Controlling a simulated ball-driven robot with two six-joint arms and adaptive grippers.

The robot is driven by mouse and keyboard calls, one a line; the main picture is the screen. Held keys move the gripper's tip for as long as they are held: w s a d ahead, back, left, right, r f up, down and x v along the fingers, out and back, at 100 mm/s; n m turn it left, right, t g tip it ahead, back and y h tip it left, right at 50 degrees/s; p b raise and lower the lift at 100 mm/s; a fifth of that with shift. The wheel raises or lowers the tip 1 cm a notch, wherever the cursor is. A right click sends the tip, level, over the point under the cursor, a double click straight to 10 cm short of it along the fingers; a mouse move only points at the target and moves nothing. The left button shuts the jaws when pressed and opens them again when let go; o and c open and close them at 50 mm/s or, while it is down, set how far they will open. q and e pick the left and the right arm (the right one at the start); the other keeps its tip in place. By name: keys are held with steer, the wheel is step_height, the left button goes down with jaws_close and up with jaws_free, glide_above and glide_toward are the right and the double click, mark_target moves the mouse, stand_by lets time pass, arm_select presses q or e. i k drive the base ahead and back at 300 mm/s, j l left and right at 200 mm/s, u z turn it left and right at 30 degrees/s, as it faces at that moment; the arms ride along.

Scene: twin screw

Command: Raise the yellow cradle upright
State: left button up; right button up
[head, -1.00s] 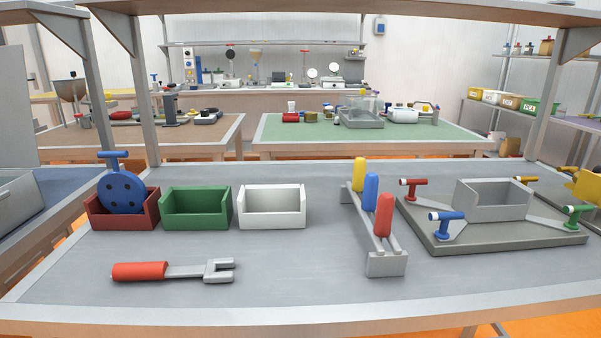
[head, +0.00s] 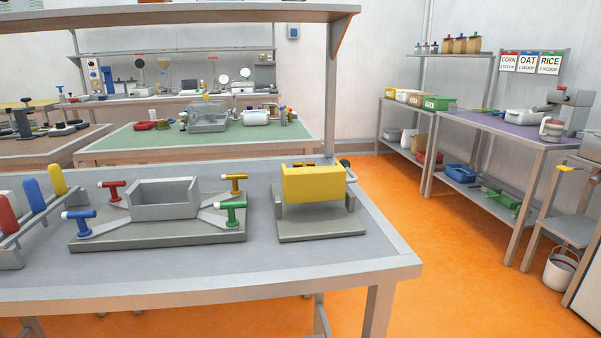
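The yellow cradle (head: 313,186) is a box-like trough hung between two grey side posts on a grey base plate (head: 320,229). It sits near the right end of the grey workbench (head: 230,275). Its broad yellow face is toward me, and I cannot tell exactly how far it is tilted. A dark round knob (head: 344,163) shows behind its right end. Neither of my grippers is in view.
Left of the cradle, a grey plate (head: 150,237) carries a grey open box and red, blue, yellow and green handles. A rack with coloured grips (head: 36,195) is at the far left. A grey shelf upright (head: 330,105) rises behind the cradle. Orange floor is open to the right.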

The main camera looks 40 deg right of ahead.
mark_target(318, 183)
steer(key=l+u, duration=0.1)
steer(key=l, duration=0.3)
steer(key=k+l+u, duration=0.1)
steer(key=l, duration=0.3)
steer(key=k+l+u, duration=0.1)
steer(key=l, duration=0.3)
steer(key=k+l+u, duration=0.15)
steer(key=l, duration=0.2)
steer(key=k+l+u, duration=0.1)
steer(key=l, duration=0.3)
